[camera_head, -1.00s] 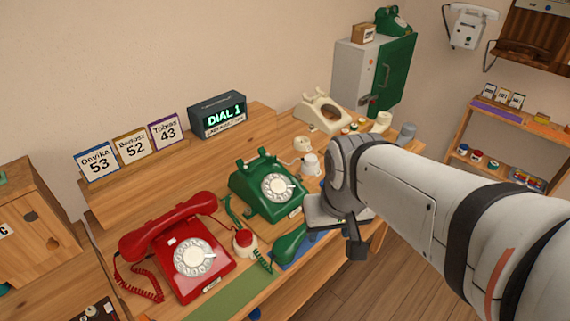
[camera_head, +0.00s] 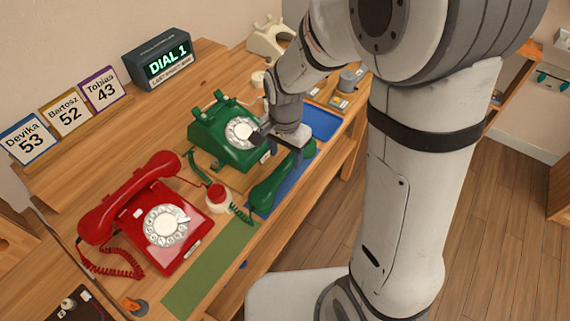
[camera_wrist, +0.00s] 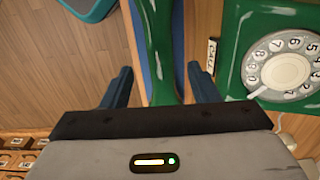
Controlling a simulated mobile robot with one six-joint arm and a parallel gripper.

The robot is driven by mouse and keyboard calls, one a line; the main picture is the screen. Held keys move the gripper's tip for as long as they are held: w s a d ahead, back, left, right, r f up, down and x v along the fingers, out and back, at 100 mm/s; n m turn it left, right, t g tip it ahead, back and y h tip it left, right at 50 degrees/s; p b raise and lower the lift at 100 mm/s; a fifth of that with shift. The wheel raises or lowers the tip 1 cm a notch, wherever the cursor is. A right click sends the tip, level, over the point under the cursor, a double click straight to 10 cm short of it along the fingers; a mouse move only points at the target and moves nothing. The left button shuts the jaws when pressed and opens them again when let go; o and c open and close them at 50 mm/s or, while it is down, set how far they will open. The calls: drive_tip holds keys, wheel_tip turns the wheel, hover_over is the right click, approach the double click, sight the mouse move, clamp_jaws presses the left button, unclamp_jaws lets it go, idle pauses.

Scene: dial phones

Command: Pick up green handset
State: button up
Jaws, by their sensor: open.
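The green handset (camera_head: 270,190) lies off its cradle along the table's front edge, partly over a blue mat (camera_head: 322,122). The green phone (camera_head: 215,124) with a white dial stands just behind it, its cradle empty. My gripper (camera_head: 278,146) is above the handset's far part, which it partly hides in the head view. In the wrist view my gripper (camera_wrist: 163,82) is open, with one dark finger on each side of the green handset (camera_wrist: 158,45). The fingers look apart from the handset. The green phone also shows at the right of the wrist view (camera_wrist: 232,50).
A red phone (camera_head: 150,215) with its handset on stands at the left. A small white item with a red top (camera_head: 217,196) sits between the phones, near the green cord. A lit "DIAL 1" display (camera_head: 158,60) and number cards (camera_head: 66,112) stand behind. Open floor lies right of the table.

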sight(285, 164)
wheel_tip(285, 164, down, 6)
drive_tip(key=shift+f, duration=0.1)
drive_tip(key=shift+c, duration=0.3)
drive_tip(key=shift+w, duration=0.1)
clamp_jaws()
idle(0.3)
